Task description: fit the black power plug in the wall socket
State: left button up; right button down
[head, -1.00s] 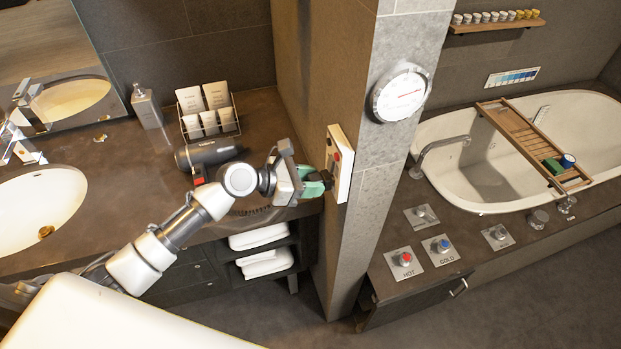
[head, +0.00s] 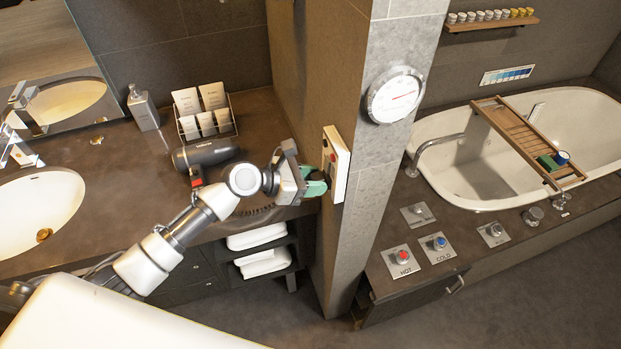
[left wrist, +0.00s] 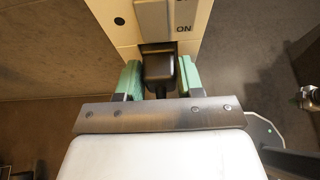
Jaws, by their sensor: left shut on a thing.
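The black power plug (left wrist: 159,68) is between the green fingers of my left gripper (left wrist: 158,80), which is shut on it. In the left wrist view the plug's front end meets the dark opening at the lower edge of the cream wall socket panel (left wrist: 128,38). How deep it sits there cannot be told. In the head view my left gripper (head: 314,183) is at the panel (head: 338,165) on the pillar's side, and its fingers hide most of the plug. My right gripper is in neither view.
A hair dryer (head: 206,152) lies on the dark counter (head: 120,200), with a card rack (head: 205,115) and a soap bottle (head: 143,108) behind it. The tiled pillar (head: 345,240) stands right of my left arm. A bathtub (head: 470,170) lies beyond it.

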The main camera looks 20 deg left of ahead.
pick_arm(q)
jog(key=shift+w+d, duration=0.2)
jog(key=shift+d, duration=0.15)
jog(key=shift+p, duration=0.3)
jog(key=shift+r, duration=0.1)
jog(key=o, duration=1)
jog(key=shift+w, duration=0.15)
jog(key=shift+d, duration=0.1)
